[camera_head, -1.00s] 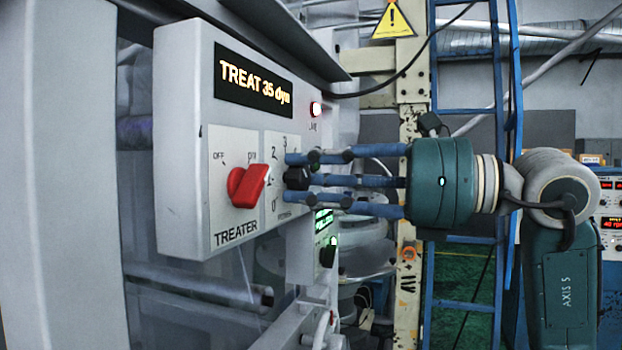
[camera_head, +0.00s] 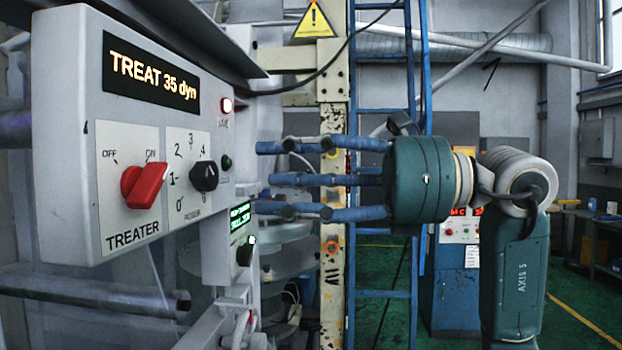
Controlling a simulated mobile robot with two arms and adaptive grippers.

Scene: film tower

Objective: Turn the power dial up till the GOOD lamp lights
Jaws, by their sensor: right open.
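The treater box has a black power dial (camera_head: 204,176) on a white scale plate numbered from 0 upward. I cannot tell its exact setting. A small dark green lamp (camera_head: 226,162) beside the dial looks unlit; its label is not readable. The display (camera_head: 150,78) reads "TREAT 35 dyn". My right gripper (camera_head: 266,179) is open and empty, its blue fingers pointing left at the dial's height, to the right of the dial and apart from it. My left gripper is not in view.
A red TREATER switch (camera_head: 143,185) with OFF and ON marks sits left of the dial. A smaller panel with a green display (camera_head: 240,216) and black knob (camera_head: 245,252) is below right. A blue ladder (camera_head: 385,290) and cream post (camera_head: 333,120) stand behind my right gripper.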

